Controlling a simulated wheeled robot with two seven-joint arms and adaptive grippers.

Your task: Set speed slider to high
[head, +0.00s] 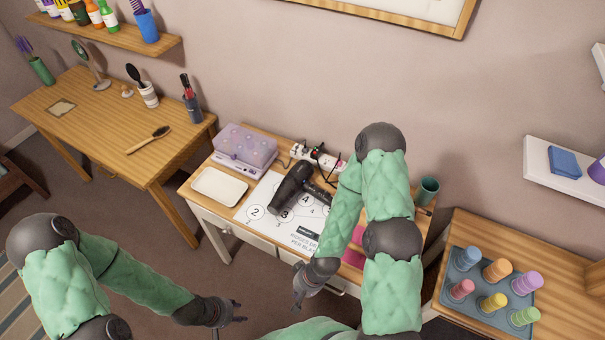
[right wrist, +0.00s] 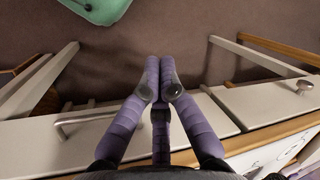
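A black hair dryer (head: 290,186) lies on a white mat (head: 258,196) printed with numbered circles, on the dresser top. Its handle points to the lower right. I cannot make out a speed slider on it; it is too small or turned away. My right gripper (head: 299,295) hangs in front of the dresser's front edge, below the dryer in the head view, and touches nothing I can see. The right wrist view shows its fingers (right wrist: 160,75) with tips close together and nothing between them. My left gripper (head: 238,312) is lower left of it, fingers apart and empty.
A lilac case (head: 245,146), an empty white tray (head: 220,186), a power strip (head: 318,158) and a green cup (head: 427,190) share the dresser top. My right arm covers part of it. Drawer fronts with a handle (right wrist: 85,123) lie close to my right gripper.

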